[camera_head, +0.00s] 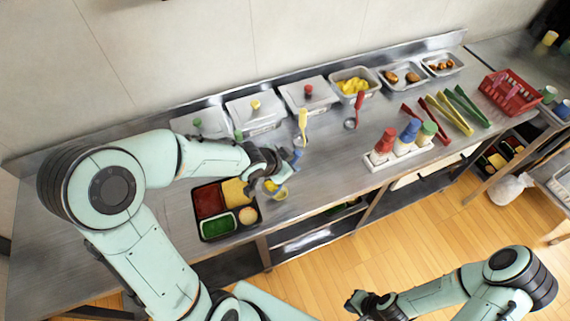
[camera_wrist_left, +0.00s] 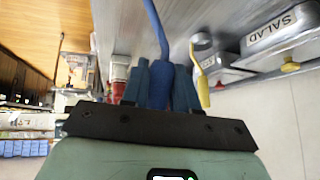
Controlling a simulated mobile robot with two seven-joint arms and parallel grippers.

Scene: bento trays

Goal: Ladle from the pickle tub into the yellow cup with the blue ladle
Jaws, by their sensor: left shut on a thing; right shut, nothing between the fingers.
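My left gripper (camera_head: 275,165) is shut on the blue ladle (camera_head: 297,155), above the table's front part. In the left wrist view the blue ladle handle (camera_wrist_left: 153,25) runs up from between the fingers; its bowl is not clear there. A small yellow cup (camera_head: 268,186) seems to show just below the gripper, partly covered. Lidded steel tubs stand along the back wall; I cannot read which is the pickle tub. An open tub (camera_head: 338,86) holds yellow pieces. My right gripper (camera_head: 360,303) is shut and empty, over the floor in front of the table.
A black bento tray (camera_head: 202,236) with red, yellow and green sections lies below the left arm. A yellow ladle (camera_head: 303,120) and red ladle (camera_head: 358,104) lie behind. A bottle rack (camera_head: 378,162), tongs (camera_head: 447,113) and red basket (camera_head: 509,98) occupy the right. A tub marked SALAD (camera_wrist_left: 280,30) shows.

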